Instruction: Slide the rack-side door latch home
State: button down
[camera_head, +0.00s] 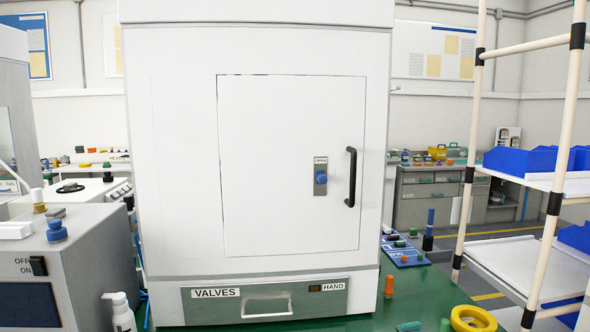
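A tall white cabinet (170,150) stands in the middle of the camera_head view. Its door (270,165) looks shut, flush with the front face. A black vertical handle (350,177) is on the door's right part. Left of the handle is a small grey latch plate (320,180) with a blue knob (321,176) and a label reading "OPEN" above it. The storage rack (510,165) is to the right of the cabinet. How far the latch is slid cannot be told. My gripper is not in view.
Below the door is a "VALVES" drawer (265,302) with a metal pull. A green bench top (410,290) bears an orange peg (389,286), a yellow ring (472,318) and a blue tray (403,250). A grey box (85,260) with a switch stands at left.

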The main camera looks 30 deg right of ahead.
aim_at(322, 178)
jog(key=i+j+z, duration=0.15)
jog(key=i, duration=0.3)
jog(key=i+j+z, duration=0.15)
jog(key=i, duration=0.3)
